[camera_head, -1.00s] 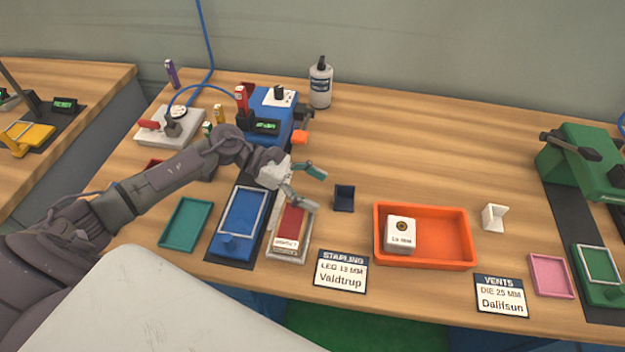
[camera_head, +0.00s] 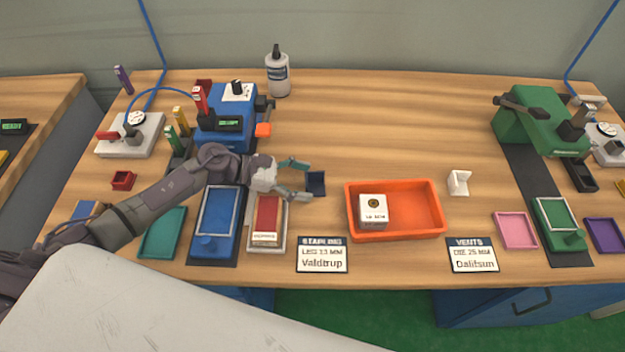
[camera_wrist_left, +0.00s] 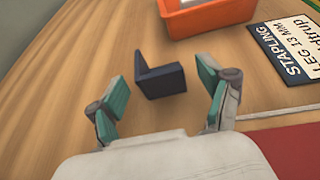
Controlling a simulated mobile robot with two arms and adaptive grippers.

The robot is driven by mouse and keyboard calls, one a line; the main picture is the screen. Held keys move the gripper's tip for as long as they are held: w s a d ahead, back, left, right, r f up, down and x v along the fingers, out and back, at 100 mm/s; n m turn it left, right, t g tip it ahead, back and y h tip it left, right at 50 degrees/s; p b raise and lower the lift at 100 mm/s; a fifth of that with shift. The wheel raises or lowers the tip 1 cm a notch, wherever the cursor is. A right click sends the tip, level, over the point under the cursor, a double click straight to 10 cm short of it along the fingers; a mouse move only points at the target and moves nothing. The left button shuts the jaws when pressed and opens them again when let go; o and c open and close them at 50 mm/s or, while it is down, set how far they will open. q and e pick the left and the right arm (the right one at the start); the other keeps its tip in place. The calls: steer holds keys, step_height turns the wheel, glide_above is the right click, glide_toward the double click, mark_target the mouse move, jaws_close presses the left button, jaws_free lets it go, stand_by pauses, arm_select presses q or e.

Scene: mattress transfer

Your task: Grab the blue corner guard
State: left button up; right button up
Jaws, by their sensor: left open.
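The blue corner guard (camera_head: 316,184) is a small dark navy angled piece standing on the wooden table, left of the orange tray. My left gripper (camera_head: 304,179) is open right beside it, with its teal-padded fingers pointing right toward it. In the left wrist view the corner guard (camera_wrist_left: 160,80) shows ahead of the open fingers (camera_wrist_left: 162,98), in line with the gap between them. The fingers do not grip it. My right gripper is in neither view.
The orange tray (camera_head: 420,233) holding a white box (camera_head: 373,210) stands to the right. A white corner piece (camera_head: 459,182) is beyond it. A stapling label (camera_head: 322,255) lies in front, and a framed red pad (camera_head: 267,222) lies below my gripper. The table behind the corner guard is clear.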

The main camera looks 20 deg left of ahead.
arm_select(q)
steer(key=c, duration=1)
steer(key=shift+c, duration=0.2)
steer(key=shift+r, duration=0.1)
